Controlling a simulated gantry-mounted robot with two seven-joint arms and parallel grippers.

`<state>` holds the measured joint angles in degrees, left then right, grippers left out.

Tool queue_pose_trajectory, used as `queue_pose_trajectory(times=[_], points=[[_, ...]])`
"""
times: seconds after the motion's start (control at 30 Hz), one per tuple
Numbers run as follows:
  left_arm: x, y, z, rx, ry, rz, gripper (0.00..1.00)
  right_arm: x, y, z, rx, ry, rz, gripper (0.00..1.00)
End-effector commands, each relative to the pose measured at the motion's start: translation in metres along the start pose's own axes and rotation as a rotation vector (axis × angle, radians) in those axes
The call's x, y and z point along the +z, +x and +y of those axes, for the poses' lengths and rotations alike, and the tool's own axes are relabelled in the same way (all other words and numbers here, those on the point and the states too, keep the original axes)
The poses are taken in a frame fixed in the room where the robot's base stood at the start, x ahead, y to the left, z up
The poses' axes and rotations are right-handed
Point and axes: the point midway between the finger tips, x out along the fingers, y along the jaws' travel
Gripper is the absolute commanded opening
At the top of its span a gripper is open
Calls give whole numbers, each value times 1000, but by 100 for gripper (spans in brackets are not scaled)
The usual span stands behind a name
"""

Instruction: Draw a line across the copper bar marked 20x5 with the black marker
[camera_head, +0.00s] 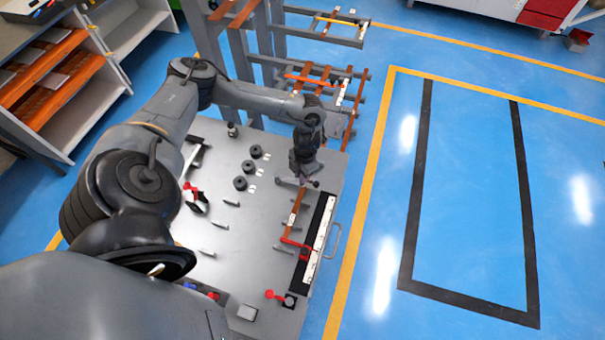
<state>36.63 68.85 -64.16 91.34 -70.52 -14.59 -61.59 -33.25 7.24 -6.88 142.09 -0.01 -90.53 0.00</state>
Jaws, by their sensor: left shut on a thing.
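The copper bar (296,212) lies lengthwise on the grey metal worktable, near its right side, with a white label on it; the print is too small to read. My left gripper (303,179) points down over the far end of this bar. It is shut on a small, thin dark thing, which looks like the black marker (315,184). The marker's tip and any contact with the bar are too small to tell. No drawn line can be made out. My right gripper is not in view.
A red clamp (297,243) sits at the bar's near end. A white ruler strip (319,238) on black runs beside the bar. Black round knobs (248,167) and several pegs stand on the worktable (235,240). A rack with copper bars (325,82) stands behind it.

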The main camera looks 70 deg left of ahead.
Motion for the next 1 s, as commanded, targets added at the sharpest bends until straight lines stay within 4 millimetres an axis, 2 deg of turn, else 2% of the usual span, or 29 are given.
queue_pose_trajectory(times=[1.0], points=[[-5,0,7,0,-1,0,0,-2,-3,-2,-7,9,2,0]])
